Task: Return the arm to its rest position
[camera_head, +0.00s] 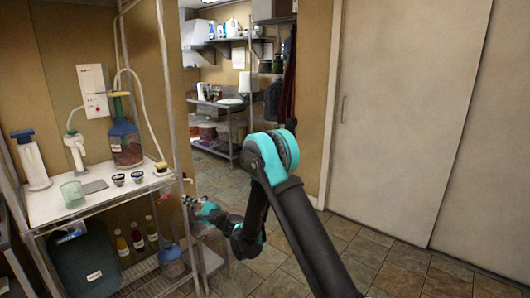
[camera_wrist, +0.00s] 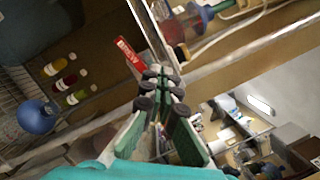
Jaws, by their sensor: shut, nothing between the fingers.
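My arm reaches forward from the bottom of the head view, with a teal elbow (camera_head: 275,155) raised and the forearm angled down to the left. My gripper (camera_head: 190,201) is beside the front right post of the metal shelf (camera_head: 95,209). In the wrist view the dark fingertips of my gripper (camera_wrist: 162,82) are together, with nothing seen between them. Its green-sided fingers point at the shelf area. A red object (camera_wrist: 130,54) shows just beyond the fingertips; I cannot tell whether it touches them.
Below are bottles (camera_head: 137,240) and a blue jug (camera_head: 172,262). The tiled floor (camera_head: 355,254) to the right is clear, before white doors (camera_head: 400,110).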

